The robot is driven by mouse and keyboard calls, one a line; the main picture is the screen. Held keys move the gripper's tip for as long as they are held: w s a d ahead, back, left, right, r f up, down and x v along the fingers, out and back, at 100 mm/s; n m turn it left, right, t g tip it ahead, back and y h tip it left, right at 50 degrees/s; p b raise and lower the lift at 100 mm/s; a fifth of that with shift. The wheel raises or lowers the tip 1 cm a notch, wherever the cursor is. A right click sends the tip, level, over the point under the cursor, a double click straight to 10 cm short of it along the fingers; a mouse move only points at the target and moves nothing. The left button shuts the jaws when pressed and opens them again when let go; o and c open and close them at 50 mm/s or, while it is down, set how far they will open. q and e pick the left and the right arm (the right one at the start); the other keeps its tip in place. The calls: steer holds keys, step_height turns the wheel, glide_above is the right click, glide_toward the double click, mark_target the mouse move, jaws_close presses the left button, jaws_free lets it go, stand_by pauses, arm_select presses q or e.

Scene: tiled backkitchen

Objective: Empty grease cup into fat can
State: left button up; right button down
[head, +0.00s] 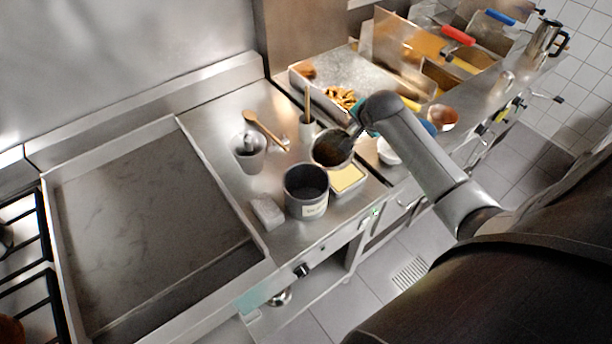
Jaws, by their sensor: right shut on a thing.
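The fat can (306,203), a dark grey pot with a pale label, stands on the steel counter near its front edge, its dark opening up. A dark round cup with brown contents, which looks like the grease cup (318,160), is just behind and right of the can. My right gripper (352,134) reaches in from the right and is shut at this cup's right rim. The fingertips are small and partly hidden by the wrist. I cannot tell whether the cup is lifted or how far it is tilted. My left gripper is not in view.
A yellow-filled tub (346,180) stands right of the can, and a pale block (267,212) left of it. A grey container (249,160), a wooden spoon (262,128) and a wooden-handled tool (307,104) are behind. The griddle (150,220) lies left; fries tray (313,93) and fryers behind right.

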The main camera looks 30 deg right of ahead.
steer(key=shift+a+r, duration=0.45)
steer(key=shift+a, duration=0.05)
steer(key=shift+s+a+r+n+h, duration=0.1)
steer(key=shift+a+n+h, duration=0.15)
steer(key=shift+a+h, duration=0.4)
steer(key=shift+s+a+r+n+h, duration=0.1)
steer(key=shift+a+n+h, duration=0.2)
steer(key=shift+a, duration=0.5)
steer(key=shift+a+r+n+t+h, duration=0.25)
steer(key=shift+a+r+t+h, duration=0.05)
steer(key=shift+a+r+h, duration=0.5)
steer(key=shift+a+f+b, duration=0.25)
steer(key=shift+a+b, duration=0.05)
steer(key=shift+b, duration=0.2)
steer(key=shift+a+h+b, duration=0.2)
steer(key=shift+h+b, duration=0.15)
steer(key=shift+r, duration=0.15)
steer(key=shift+a, duration=0.1)
steer(key=shift+a+n, duration=0.15)
steer(key=shift+n, duration=0.15)
steer(key=shift+s+a+r+t+h+b, duration=0.1)
steer(key=shift+a+t+h+b, duration=0.2)
steer(key=shift+h+b, duration=0.15)
